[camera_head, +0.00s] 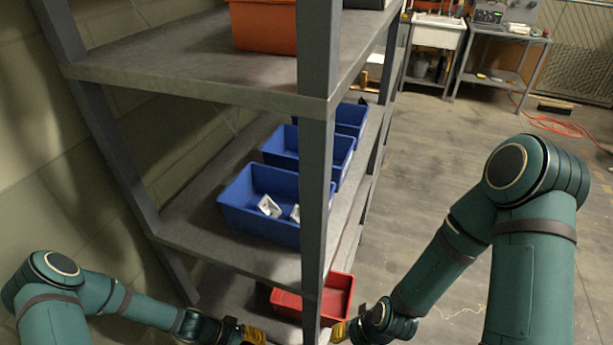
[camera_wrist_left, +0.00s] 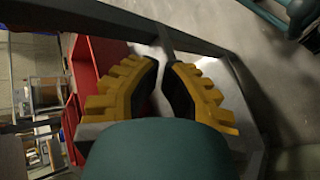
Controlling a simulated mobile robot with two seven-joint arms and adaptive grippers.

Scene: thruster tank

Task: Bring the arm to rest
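My left gripper (camera_head: 254,336) is low in the head view, in front of the lower part of the shelf rack. In the left wrist view its two yellow-backed fingers (camera_wrist_left: 165,68) stand apart with a narrow gap and nothing between them. My right gripper (camera_head: 341,332) is at the bottom of the head view, just right of the rack's front post. Only a small yellow part of it shows, so its opening cannot be told. Both arms are bent, the left arm (camera_head: 130,304) low at the left, the right arm (camera_head: 440,262) raised at the elbow.
A grey shelf rack (camera_head: 190,80) stands between the arms. Blue bins (camera_head: 240,213) sit on its middle shelf, the nearest holding white parts. A red bin (camera_head: 338,296) is lower, close to both grippers. An orange bin (camera_head: 264,27) is above. Open floor (camera_head: 425,150) lies right.

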